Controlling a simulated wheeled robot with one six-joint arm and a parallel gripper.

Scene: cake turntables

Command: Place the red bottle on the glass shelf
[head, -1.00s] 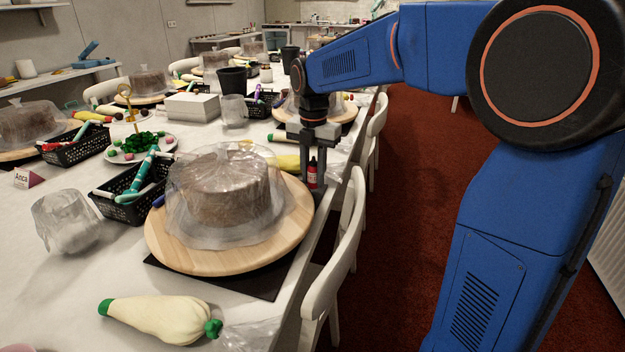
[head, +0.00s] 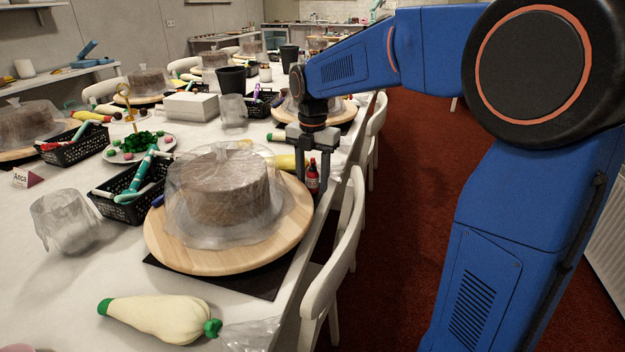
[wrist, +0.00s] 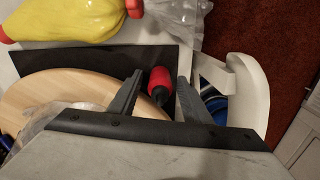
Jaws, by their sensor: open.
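The red bottle (head: 312,178), small with a dark cap and a label, stands upright near the table's right edge, beside the nearest wooden turntable. My gripper (head: 313,190) points down with its two fingers apart, one on each side of the bottle. In the wrist view, the bottle (wrist: 160,82) shows between the open fingertips (wrist: 157,88), with visible gaps to both fingers. The gripper body hides part of the view there. I cannot make out a glass shelf in these frames.
A wooden turntable (head: 285,245) with a plastic-covered cake (head: 215,190) stands close left of my gripper. A white chair (head: 345,240) is against the table edge at right. A yellow piping bag (wrist: 70,18) lies behind the bottle. Black baskets (head: 125,205) crowd the table.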

